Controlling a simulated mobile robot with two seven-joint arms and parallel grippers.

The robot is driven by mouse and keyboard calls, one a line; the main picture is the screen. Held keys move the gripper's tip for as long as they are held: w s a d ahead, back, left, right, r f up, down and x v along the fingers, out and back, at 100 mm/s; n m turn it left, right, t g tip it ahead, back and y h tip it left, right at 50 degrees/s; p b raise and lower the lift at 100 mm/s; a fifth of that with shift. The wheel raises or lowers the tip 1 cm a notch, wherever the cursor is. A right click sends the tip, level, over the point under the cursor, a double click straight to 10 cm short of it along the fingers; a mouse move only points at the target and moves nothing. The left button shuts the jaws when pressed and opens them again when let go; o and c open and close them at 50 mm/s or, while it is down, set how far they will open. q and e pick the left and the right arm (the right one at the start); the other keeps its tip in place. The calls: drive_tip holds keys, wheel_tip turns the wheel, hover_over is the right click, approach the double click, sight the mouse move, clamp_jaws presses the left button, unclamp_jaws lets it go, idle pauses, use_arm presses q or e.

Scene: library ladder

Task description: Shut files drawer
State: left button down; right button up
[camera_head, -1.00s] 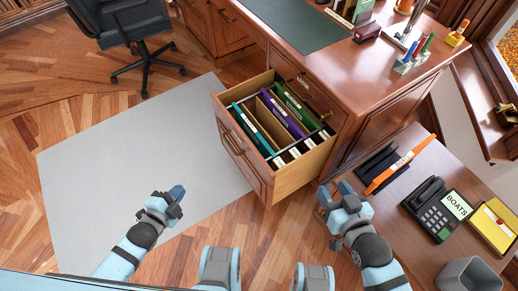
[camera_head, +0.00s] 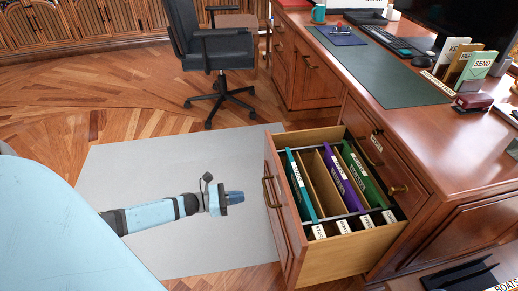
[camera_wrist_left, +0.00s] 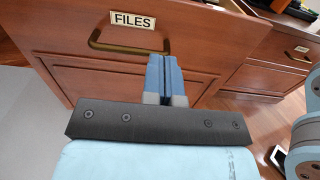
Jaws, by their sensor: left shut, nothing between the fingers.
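The files drawer (camera_head: 283,205) is pulled well out of the wooden desk, with teal, tan, purple and green folders (camera_head: 340,185) standing in it. Its brass handle (camera_head: 268,191) is on the front panel, facing my left arm. My left gripper (camera_head: 236,197) is shut and empty, a short way in front of the drawer front. In the left wrist view, the closed fingers (camera_wrist_left: 167,75) point at the drawer front, just below the brass handle (camera_wrist_left: 125,47) and the FILES label (camera_wrist_left: 133,20). I cannot tell whether they touch. My right gripper is not in the head view.
A black office chair (camera_head: 213,60) stands beyond the grey mat (camera_head: 120,170). The desk top (camera_head: 440,125) holds a green pad, keyboard and stands. A smaller surface with a black tray (camera_head: 462,276) is at the lower right. Floor left of the drawer is clear.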

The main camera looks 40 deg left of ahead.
sight(283, 191)
use_arm(q)
drive_tip(key=b+x, duration=0.2)
drive_tip(key=x, duration=0.9)
drive_tip(key=shift+w+d+b, duration=0.1)
drive_tip(key=shift+d+b, duration=0.05)
drive_tip(key=shift+b, duration=0.2)
drive_tip(key=shift+w+d, duration=0.45)
drive_tip(key=shift+w, duration=0.05)
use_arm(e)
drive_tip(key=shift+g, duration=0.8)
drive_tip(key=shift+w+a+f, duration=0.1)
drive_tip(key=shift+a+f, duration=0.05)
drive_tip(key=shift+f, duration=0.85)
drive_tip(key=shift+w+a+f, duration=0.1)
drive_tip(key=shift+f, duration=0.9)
